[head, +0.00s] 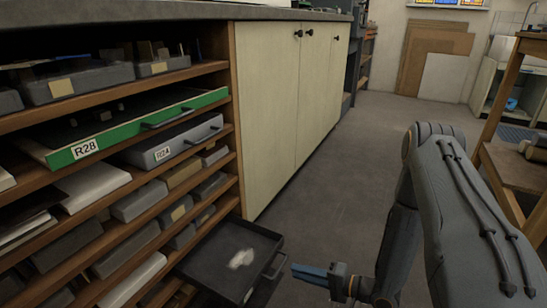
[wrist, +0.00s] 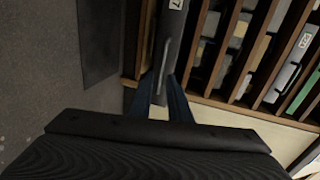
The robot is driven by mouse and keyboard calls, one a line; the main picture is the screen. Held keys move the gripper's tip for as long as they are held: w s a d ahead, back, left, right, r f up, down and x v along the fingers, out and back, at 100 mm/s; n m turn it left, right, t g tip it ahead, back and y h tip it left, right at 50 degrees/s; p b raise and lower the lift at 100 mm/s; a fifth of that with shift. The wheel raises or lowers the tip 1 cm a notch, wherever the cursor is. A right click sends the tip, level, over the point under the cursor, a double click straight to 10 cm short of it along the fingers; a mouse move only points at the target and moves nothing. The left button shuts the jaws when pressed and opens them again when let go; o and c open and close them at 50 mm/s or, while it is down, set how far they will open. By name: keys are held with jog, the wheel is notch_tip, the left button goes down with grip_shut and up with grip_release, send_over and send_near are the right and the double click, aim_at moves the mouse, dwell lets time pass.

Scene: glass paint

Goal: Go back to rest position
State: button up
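My gripper (head: 296,271) is at the lower middle of the head view, low over the floor, its blue fingers pointing left. In the wrist view its two blue fingers (wrist: 161,80) stand apart, with no object seen clamped between them. A dark tray drawer (head: 205,262) is pulled out low on the shelf unit, with a whitish patch inside. Its handle (head: 276,265) is just left of my fingertips, seemingly with a small gap. In the wrist view a handle (wrist: 167,50) lines up between the fingers; contact cannot be told.
The shelf unit (head: 236,110) holds a green drawer R28 (head: 130,128), pulled partly out, and a grey drawer R24 (head: 175,143). Pale cabinets (head: 290,100) line the left. A wooden table (head: 515,165) stands at right. The floor (head: 335,165) between is clear.

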jog(key=w+a+r+n+g+h, duration=0.1)
jog(key=w+a+r+n+h, duration=0.15)
jog(key=w+r+h, duration=0.35)
jog(key=w+a+r+n+h, duration=0.1)
jog(key=w+r+n+h, duration=0.3)
jog(key=r, duration=0.4)
jog(key=s+a+r, duration=0.3)
jog(key=r, duration=0.5)
jog(key=s+a+r+n+g, duration=0.2)
jog(key=s+r, duration=0.3)
jog(key=s, duration=0.6)
jog(key=s+a+r+n+g+h, duration=0.1)
jog(key=s+a+r+n+g, duration=0.3)
jog(key=s, duration=0.7)
jog(key=s+a+r+m+g, duration=0.1)
jog(key=s+r, duration=0.5)
jog(key=s, duration=0.5)
jog(key=d+r+m+h+p, duration=0.1)
jog(key=d+r+m+p, duration=0.1)
jog(key=d+r+p, duration=0.8)
jog(key=d+r+m+h+p, duration=0.1)
jog(key=d+r+m+p, duration=0.2)
jog(key=d+r+p, duration=0.8)
notch_tip(320, 180, up, 6)
jog(key=p, duration=1.4)
jog(key=shift+s+p, duration=0.25)
jog(key=shift+p, duration=0.1)
jog(key=shift+a+f+m, duration=0.1)
jog(key=shift+a+m, duration=0.1)
jog(key=shift+m, duration=0.05)
